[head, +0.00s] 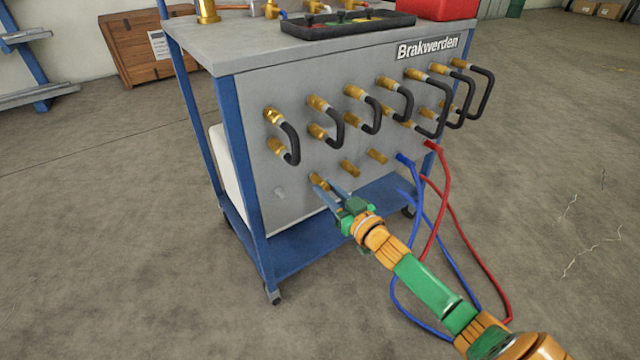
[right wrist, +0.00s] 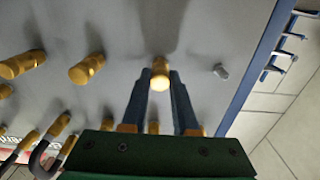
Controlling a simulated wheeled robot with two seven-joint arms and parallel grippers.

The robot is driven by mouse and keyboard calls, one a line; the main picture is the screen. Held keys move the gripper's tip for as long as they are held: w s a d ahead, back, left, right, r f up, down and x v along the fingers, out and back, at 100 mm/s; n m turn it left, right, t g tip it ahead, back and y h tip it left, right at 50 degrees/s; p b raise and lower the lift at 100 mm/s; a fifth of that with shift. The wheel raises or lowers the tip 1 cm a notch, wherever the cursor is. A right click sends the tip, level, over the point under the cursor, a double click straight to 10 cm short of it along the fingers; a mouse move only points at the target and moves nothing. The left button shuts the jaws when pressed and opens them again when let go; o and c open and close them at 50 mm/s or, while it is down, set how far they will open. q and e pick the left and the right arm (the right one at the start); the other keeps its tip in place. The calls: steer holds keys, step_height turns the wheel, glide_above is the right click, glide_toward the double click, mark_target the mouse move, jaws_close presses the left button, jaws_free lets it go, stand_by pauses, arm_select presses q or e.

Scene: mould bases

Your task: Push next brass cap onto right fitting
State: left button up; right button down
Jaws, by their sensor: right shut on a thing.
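My right gripper (head: 322,187) reaches the lower left part of the grey panel. It is shut on a brass cap (head: 317,179), with one finger on each side. In the right wrist view the cap (right wrist: 160,73) stands out from the panel between the blue-grey fingertips, its end facing the camera. The fitting behind it is hidden, so how far the cap sits on cannot be told. A bare grey fitting (head: 280,192) shows left of the gripper in the head view, uncapped. Brass caps (head: 350,168) and (head: 377,156) sit in the same row to the right. My left gripper is not in view.
Black bent hoses (head: 290,142) join brass fittings in the rows above. Blue (head: 413,178) and red hoses (head: 440,165) hang at the right. A black tray (head: 347,25) and red box (head: 446,8) stand on the cart top (head: 250,45). The floor in front is mostly open.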

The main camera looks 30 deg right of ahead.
steer(key=shift+s+p, duration=0.85)
steer(key=shift+s, duration=0.25)
steer(key=shift+s+d+p, duration=0.2)
steer(key=shift+s+p, duration=0.55)
steer(key=shift+s, duration=0.7)
steer(key=shift+s+p, duration=0.25)
steer(key=shift+p, duration=0.05)
steer(key=p, duration=0.3)
glide_toward(327, 189)
steer(key=shift+s+d+f, duration=0.1)
steer(key=shift+s, duration=0.55)
